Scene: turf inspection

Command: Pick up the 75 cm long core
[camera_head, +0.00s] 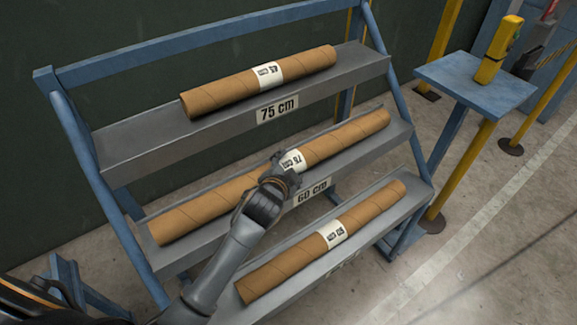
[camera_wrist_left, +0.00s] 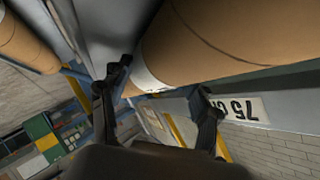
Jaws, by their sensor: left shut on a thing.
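The long brown cardboard core (camera_head: 345,136) lies along the middle shelf; its white label appears to read 75 cm. My left gripper (camera_head: 282,174) is shut on this core near its label, reaching from the front. In the left wrist view, the gripper's two dark fingers (camera_wrist_left: 160,90) are close to a large brown core (camera_wrist_left: 230,40) with a white band, partly hidden by a finger. The core still seems to rest in its shelf. My right gripper is not in view.
A shorter core (camera_head: 215,92) lies on the top shelf, whose plate (camera_head: 277,108) reads 75 cm. Another core (camera_head: 370,208) lies on the bottom shelf. The middle shelf's plate (camera_head: 312,191) reads 60 cm.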

